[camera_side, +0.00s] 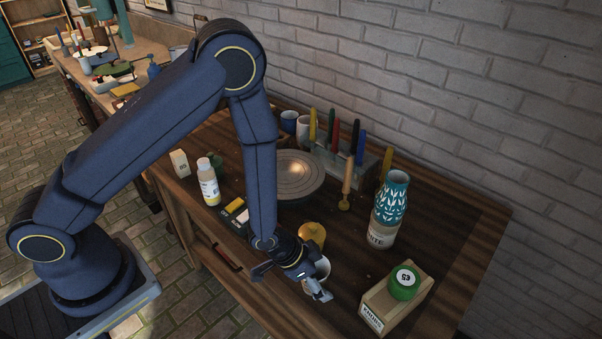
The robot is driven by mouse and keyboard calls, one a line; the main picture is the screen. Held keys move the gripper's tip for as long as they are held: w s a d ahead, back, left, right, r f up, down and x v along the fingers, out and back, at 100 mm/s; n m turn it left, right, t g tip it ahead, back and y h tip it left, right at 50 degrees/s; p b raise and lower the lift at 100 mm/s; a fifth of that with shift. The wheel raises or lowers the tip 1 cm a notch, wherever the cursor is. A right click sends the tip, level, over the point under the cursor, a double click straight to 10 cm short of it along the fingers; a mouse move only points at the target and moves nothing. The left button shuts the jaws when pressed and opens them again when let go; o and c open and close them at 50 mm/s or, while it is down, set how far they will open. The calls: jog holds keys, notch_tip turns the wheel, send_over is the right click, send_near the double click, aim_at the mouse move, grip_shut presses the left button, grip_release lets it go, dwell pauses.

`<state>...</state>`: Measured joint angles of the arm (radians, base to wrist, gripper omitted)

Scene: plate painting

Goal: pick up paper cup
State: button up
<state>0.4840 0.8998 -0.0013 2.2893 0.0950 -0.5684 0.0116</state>
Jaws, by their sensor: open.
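A white cup (322,268), which looks like the paper cup, stands near the front of the wooden table, partly hidden behind my gripper. My gripper (306,279) is low at the cup's near left side, with its jaws apart. One finger crosses in front of the cup. Whether the finger touches the cup cannot be told. The cup's lower part is hard to see.
A yellow pot (312,234) stands just behind the cup. A box with a green jar (404,284) and a patterned teal vase (390,198) are to the right. A round plate (297,176), a brush rack and a bottle (208,183) are farther back. Bare table lies right of the cup.

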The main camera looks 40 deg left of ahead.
jog(key=c, duration=0.5)
jog(key=shift+c, duration=0.4)
